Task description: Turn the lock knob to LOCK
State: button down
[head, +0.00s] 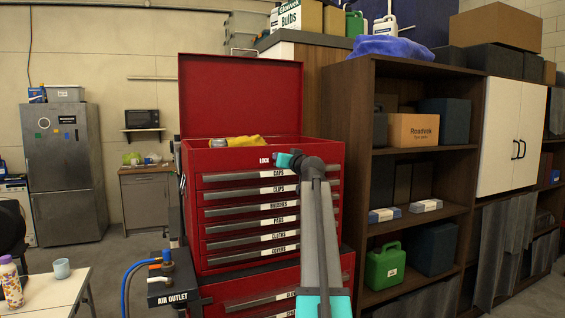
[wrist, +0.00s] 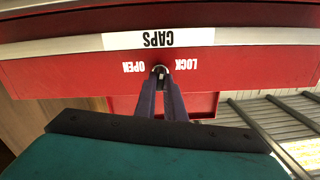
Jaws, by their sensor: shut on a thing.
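The red tool chest (head: 240,153) stands open-lidded at the centre of the head view, with labelled drawers; the top one reads CAPS. The lock knob (wrist: 159,69) is a small grey metal piece on the red strip above that drawer, between the words OPEN and LOCK, which appear upside down in the wrist view. My gripper (wrist: 160,80) is shut on the knob, its two dark fingers meeting at it. Which way the knob points is too small to tell. In the head view, my gripper (head: 288,159) hides the knob, right of the word LOCK.
A dark shelf unit (head: 362,120) stands close on the right. An air outlet post (head: 168,283) with hoses and a table (head: 52,290) are at the lower left. Open floor lies toward the fridge (head: 68,170).

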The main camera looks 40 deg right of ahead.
jog(key=shift+s+d+r+m, duration=0.1)
jog(key=shift+d+r+m, duration=0.05)
jog(key=shift+m, duration=1.6)
jog(key=shift+s+d+r+m, duration=0.1)
jog(key=shift+r+m, duration=0.05)
jog(key=shift+m, duration=1.6)
jog(key=c, duration=1.8)
grip_release()
jog(key=shift+c, duration=0.2)
jog(key=shift+f, duration=0.2)
jog(key=shift+s+a, duration=0.1)
jog(key=shift+a, duration=0.05)
